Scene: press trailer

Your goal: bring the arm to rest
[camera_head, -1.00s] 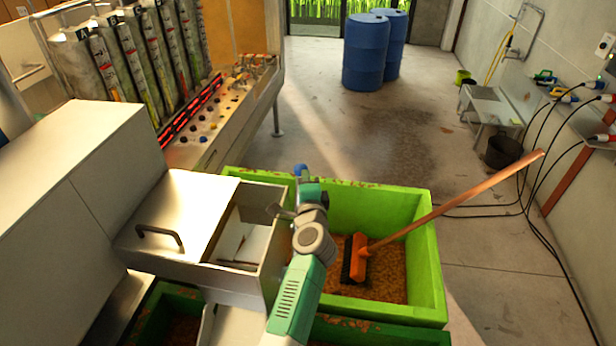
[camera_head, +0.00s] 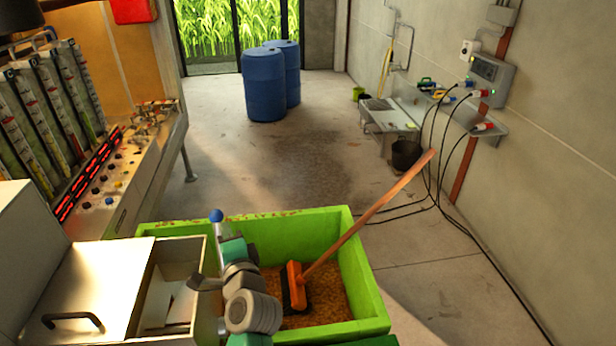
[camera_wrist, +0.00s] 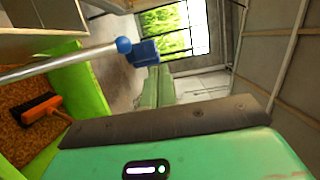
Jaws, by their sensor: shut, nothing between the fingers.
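My gripper (camera_wrist: 159,82) shows in the wrist view as two green fingers close together beyond a green housing with a dark plate. It is shut and empty. In the head view, my arm (camera_head: 250,308) is folded up in front of the lime green crate (camera_head: 375,300), beside the steel box. The fingers cannot be made out clearly there. A grey rod with a blue ball end (camera_head: 216,216) rises beside my arm. It also crosses the left of the wrist view, its blue ball (camera_wrist: 124,45) near the fingers.
An orange broom (camera_head: 295,285) stands in the brown material in the crate, its handle leaning right. The lidded steel box (camera_head: 95,295) is at the lower left, a control panel (camera_head: 110,185) behind it. Blue barrels (camera_head: 264,85) stand far back. The middle floor is clear.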

